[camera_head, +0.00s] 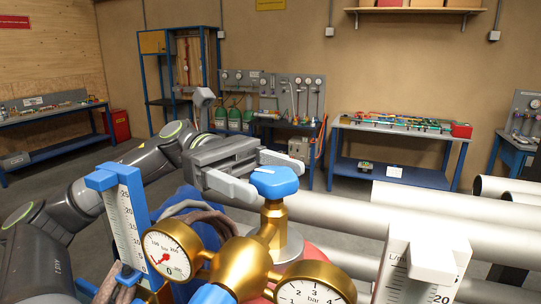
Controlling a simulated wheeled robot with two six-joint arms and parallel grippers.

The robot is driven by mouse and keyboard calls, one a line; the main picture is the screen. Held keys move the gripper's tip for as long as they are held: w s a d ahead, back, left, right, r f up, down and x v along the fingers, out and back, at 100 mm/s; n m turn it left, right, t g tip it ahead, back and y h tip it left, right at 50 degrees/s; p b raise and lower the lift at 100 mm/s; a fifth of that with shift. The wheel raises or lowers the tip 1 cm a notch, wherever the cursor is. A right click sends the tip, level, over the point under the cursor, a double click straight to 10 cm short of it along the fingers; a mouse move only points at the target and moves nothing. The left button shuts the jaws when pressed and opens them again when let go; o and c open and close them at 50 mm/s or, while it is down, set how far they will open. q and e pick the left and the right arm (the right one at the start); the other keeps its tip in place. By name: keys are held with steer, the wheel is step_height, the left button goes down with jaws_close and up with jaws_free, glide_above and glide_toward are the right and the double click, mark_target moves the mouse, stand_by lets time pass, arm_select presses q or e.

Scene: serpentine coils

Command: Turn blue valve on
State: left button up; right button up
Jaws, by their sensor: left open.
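The blue valve (274,181) is a faceted blue knob on top of a brass stem in the middle of the view. The stem rises from a brass regulator body (241,265) with two round gauges. My left gripper (268,174) comes in from the left and is open. One finger is at the near left side of the knob and the other is behind it, so the knob sits at the fingertips. I cannot tell whether either finger touches it. Another blue part (213,294) shows at the bottom edge, partly cut off. My right gripper is not in view.
A gauge (168,252) reading near 0 bar and a second gauge (314,287) flank the brass body. A blue-capped flowmeter (121,215) stands at left, a white flowmeter (416,262) at right. Large grey pipes (450,206) run behind. Workbenches line the far wall.

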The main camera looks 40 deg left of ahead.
arm_select(q)
steer(key=shift+d+r, duration=0.1)
steer(key=shift+d, duration=0.55)
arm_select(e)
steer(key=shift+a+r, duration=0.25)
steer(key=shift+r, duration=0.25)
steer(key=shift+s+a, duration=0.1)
arm_select(q)
steer(key=c, duration=1)
steer(key=shift+f+b, duration=0.25)
steer(key=shift+b, duration=0.1)
steer(key=n+t+b, duration=0.1)
steer(key=t+b, duration=0.1)
steer(key=b, duration=0.4)
steer(key=n+t+b, duration=0.2)
steer(key=t+b, duration=0.1)
steer(key=b, duration=0.3)
steer(key=shift+s+f+n+t+y, duration=0.1)
steer(key=shift+s+n+t+y, duration=0.05)
steer(key=shift+n+t+y, duration=0.15)
steer(key=shift+n+t+b, duration=0.3)
steer(key=shift+t+b, duration=0.1)
steer(key=shift+b, duration=0.45)
steer(key=shift+r, duration=0.3)
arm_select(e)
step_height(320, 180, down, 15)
